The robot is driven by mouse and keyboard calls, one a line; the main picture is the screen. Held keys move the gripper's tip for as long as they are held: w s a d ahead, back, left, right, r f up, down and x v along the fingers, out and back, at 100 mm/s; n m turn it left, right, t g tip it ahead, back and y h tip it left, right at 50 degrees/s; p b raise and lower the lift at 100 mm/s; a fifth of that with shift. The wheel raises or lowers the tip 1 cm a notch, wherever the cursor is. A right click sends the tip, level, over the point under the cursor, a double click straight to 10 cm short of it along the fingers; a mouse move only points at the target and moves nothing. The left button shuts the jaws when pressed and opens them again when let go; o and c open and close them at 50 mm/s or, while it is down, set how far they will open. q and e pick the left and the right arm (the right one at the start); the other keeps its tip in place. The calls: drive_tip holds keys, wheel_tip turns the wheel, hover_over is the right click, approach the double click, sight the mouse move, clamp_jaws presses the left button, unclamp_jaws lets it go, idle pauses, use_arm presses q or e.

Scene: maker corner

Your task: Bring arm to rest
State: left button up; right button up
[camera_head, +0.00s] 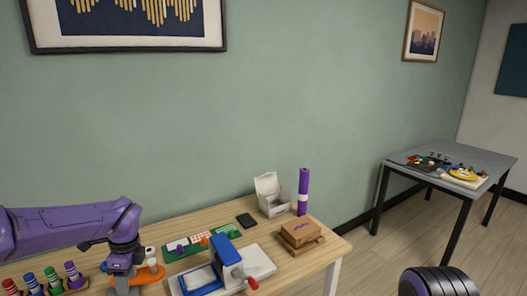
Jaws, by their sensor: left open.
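My left arm (62,229) is purple and reaches in from the left, above the front left part of the wooden table (290,262). Its gripper (124,284) points down at the lower edge of the view, beside an orange piece (152,274) with a white top. The gripper is open; its fingertips show only in part, and I see nothing held between them. I cannot tell whether it touches the orange piece. My right gripper is out of view.
Coloured spools (52,279) stand left of the gripper. Right of it are a blue and white device (226,258) with a red-knobbed crank, a green board (177,252), a white open box (272,196), a purple roll (303,190) and a brown box (300,232). A grey table (438,157) stands farther right.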

use_arm(q)
drive_tip(key=s+a+f+m+t+y, duration=0.15)
drive_tip(key=s+f+m+y, duration=0.25)
drive_tip(key=s+f+m, duration=0.65)
drive_tip(key=s+f+m+t+y, duration=0.3)
drive_tip(key=f+m, duration=0.5)
drive_tip(key=m, duration=0.8)
drive_tip(key=s+d+f+m+h, duration=0.3)
drive_tip(key=s+d+f+m, duration=0.1)
drive_tip(key=s+m, duration=0.7)
drive_tip(key=s+d+f+m+h, duration=0.3)
drive_tip(key=s+m, duration=0.7)
drive_tip(key=m, duration=0.2)
wheel_tip(320, 180, down, 11)
drive_tip(key=b, duration=1)
drive_tip(key=shift+w+r+g+y, duration=0.2)
drive_tip(key=shift+w+g+y, duration=0.1)
drive_tip(key=shift+w+g, duration=0.05)
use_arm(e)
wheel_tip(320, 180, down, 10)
use_arm(q)
drive_tip(key=shift+n, duration=0.25)
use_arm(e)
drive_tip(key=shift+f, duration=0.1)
